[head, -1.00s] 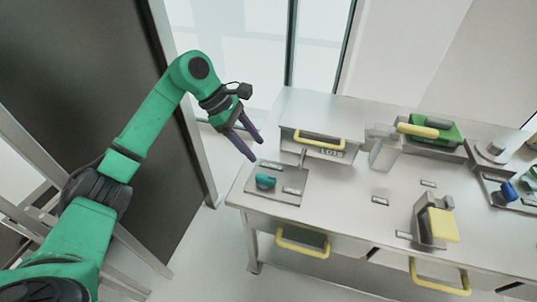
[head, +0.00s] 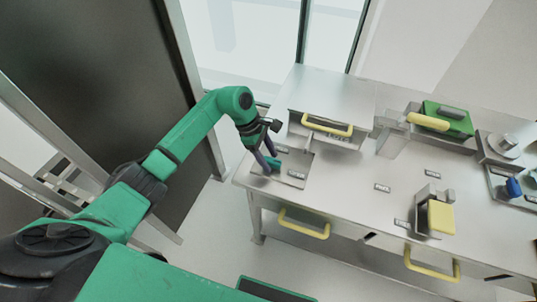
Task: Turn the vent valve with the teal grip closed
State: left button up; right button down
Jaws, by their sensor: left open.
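The vent valve's teal grip (head: 273,163) sits on a grey plate (head: 296,181) at the left end of the steel bench, and part of it is hidden behind my gripper. My left gripper (head: 267,162) is open and points down at the teal grip, with its dark fingers close around or beside it. I cannot tell whether the fingers touch it. My right gripper is not in the head view.
A steel box with a yellow handle (head: 327,126) stands just behind the plate. A green block with a yellow lever (head: 428,121), a yellow paddle (head: 440,217) and a blue knob (head: 513,187) are farther right. Yellow drawer handles (head: 304,224) project from the front.

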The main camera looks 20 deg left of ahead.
pick_arm(q)
jog(key=shift+c, duration=0.6)
jog(key=shift+w, duration=0.1)
grip_shut()
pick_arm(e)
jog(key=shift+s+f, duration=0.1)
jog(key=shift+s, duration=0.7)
